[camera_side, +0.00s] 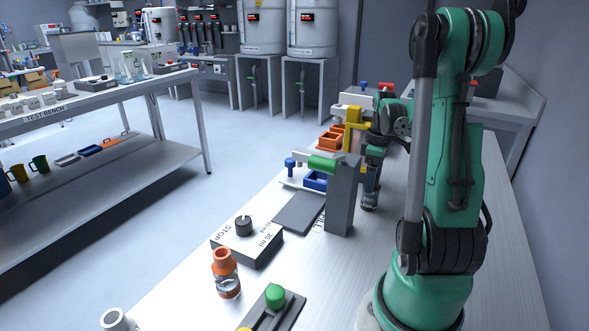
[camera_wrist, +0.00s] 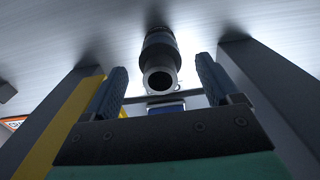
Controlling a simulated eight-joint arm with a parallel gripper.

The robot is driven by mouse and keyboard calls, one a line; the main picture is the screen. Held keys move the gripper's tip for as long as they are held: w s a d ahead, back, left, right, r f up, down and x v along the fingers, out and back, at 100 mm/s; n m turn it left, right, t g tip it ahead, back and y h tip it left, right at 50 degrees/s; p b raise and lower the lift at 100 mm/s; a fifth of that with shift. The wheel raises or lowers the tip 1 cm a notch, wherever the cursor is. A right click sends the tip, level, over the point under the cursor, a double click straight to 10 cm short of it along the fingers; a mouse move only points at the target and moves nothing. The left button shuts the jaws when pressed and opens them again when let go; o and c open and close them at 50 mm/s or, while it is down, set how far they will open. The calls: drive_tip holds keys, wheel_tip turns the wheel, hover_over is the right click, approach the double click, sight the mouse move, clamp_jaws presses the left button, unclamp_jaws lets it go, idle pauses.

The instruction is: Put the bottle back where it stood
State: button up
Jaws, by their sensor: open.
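A dark grey bottle (camera_side: 370,199) with a lighter band stands on the bench beneath my gripper (camera_side: 371,180) in the side view. In the wrist view the dark bottle (camera_wrist: 160,52) shows with its round open mouth toward the camera. My gripper (camera_wrist: 162,70) is open there, with one blue-grey finger on each side of the bottle's mouth and visible gaps between. Nothing is held. An orange-topped bottle (camera_side: 226,276) with a printed label stands at the front of the bench, away from my gripper.
A box with a knob and "STOP" lettering (camera_side: 262,247) is nearer. Bare bench (camera_side: 330,275) lies in front.

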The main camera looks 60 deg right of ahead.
wheel_tip(320, 180, up, 9)
drive_tip(key=shift+r, duration=0.2)
idle(0.3)
drive_tip(key=w+a+f+t, duration=0.1)
drive_tip(key=w+a+t, duration=0.25)
drive_tip(key=w, duration=1.05)
drive_tip(key=w+a+r+t+y, duration=0.1)
drive_tip(key=w+a+t, duration=0.4)
drive_tip(key=w+a, duration=0.5)
drive_tip(key=s+a+f+g, duration=0.1)
drive_tip(key=s+a, duration=0.9)
drive_tip(key=a, duration=0.5)
drive_tip(key=shift+s+a+f+h, duration=0.15)
drive_tip(key=shift+s+f+h, duration=0.2)
drive_tip(key=shift+s+h, duration=0.05)
drive_tip(key=shift+g, duration=0.25)
